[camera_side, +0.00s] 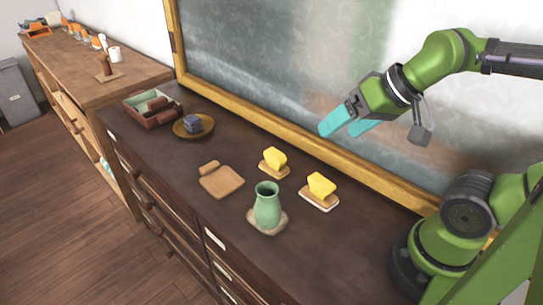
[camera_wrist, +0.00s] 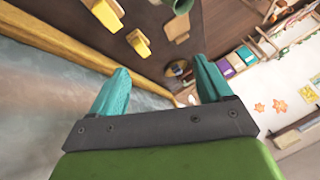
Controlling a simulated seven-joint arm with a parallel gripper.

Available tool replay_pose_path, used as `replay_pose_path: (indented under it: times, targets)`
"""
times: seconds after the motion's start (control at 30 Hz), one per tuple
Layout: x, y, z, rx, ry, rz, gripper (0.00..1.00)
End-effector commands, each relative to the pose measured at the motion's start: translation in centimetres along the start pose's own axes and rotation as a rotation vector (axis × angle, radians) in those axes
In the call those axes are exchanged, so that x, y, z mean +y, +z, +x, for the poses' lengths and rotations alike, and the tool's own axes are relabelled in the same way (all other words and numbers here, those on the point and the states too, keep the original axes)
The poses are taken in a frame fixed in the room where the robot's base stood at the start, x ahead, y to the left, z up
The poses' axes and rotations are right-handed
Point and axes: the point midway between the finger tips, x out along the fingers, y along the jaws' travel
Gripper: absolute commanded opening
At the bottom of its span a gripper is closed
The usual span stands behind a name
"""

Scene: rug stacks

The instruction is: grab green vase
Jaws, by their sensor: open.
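The green vase (camera_side: 267,206) stands upright on a small pale mat (camera_side: 281,223) near the front of the dark cabinet top in the side view. In the wrist view only part of the green vase (camera_wrist: 181,6) shows, cut off by the top edge. My gripper (camera_side: 344,127) is open and empty, held high above the cabinet near the framed board, up and to the right of the vase. Its two teal fingers also show spread apart in the wrist view (camera_wrist: 165,80), with nothing between them.
Two yellow blocks (camera_side: 275,158) (camera_side: 320,185) sit on small mats behind and right of the vase. A brown mat with a roll (camera_side: 221,181), a round plate (camera_side: 180,131) with a dark cube and a tray (camera_side: 128,109) lie left. The gold-framed board (camera_side: 300,145) stands behind.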

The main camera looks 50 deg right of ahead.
Motion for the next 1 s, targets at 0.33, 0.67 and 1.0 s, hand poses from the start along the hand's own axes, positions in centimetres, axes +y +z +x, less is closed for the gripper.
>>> replay_pose_path:
  times: [0.33,0.67,1.0]
  targets:
    - [-0.9,5.0,4.8,-0.458,-0.037,0.328,0.79]
    - [-5.7,6.8,9.1,-1.067,-0.274,1.034,0.79]
    - [-5.4,1.6,14.3,-1.255,-0.584,1.665,0.79]
